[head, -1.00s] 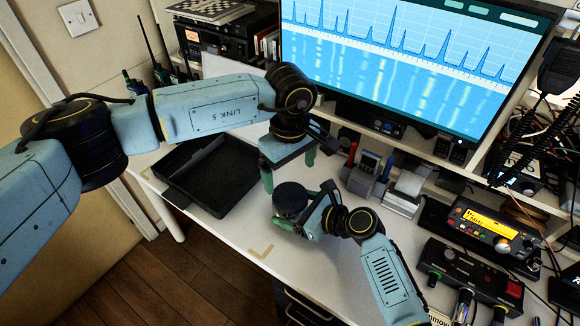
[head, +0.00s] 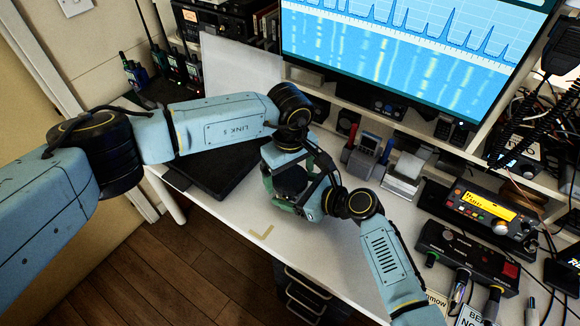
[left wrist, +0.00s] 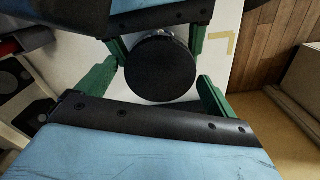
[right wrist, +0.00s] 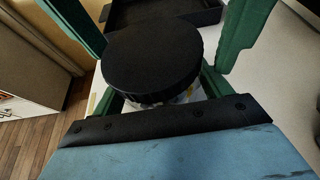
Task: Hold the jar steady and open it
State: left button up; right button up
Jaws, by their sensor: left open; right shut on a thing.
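The jar has a wide round black lid, seen from above in the left wrist view (left wrist: 160,68). Its pale, patterned body (right wrist: 186,96) shows just under the lid in the right wrist view. My right gripper (right wrist: 160,92) is shut on the jar's body below the lid. My left gripper (left wrist: 156,72) is open, with one green finger on each side of the lid and a visible gap to it. In the head view the lid (head: 291,180) is partly covered by my left gripper, and most of the jar is hidden.
A black tray (head: 212,185) lies on the white desk (head: 240,232), left of the jar and partly behind my left arm. A small grey device (head: 365,155) and radio units (head: 470,262) stand to the right. The desk's front edge is close to the jar.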

pick_arm(q)
jog(key=shift+c, duration=0.4)
jog(key=c, duration=0.9)
jog(key=n, duration=0.5)
jog(key=shift+n, duration=0.4)
jog(key=n, duration=0.3)
jog(key=shift+n, duration=0.4)
jog(key=n, duration=0.3)
jog(key=shift+r+n, duration=0.1)
jog(key=shift+n, duration=0.2)
jog(key=shift+r, duration=0.1)
jog(key=shift+r, duration=1)
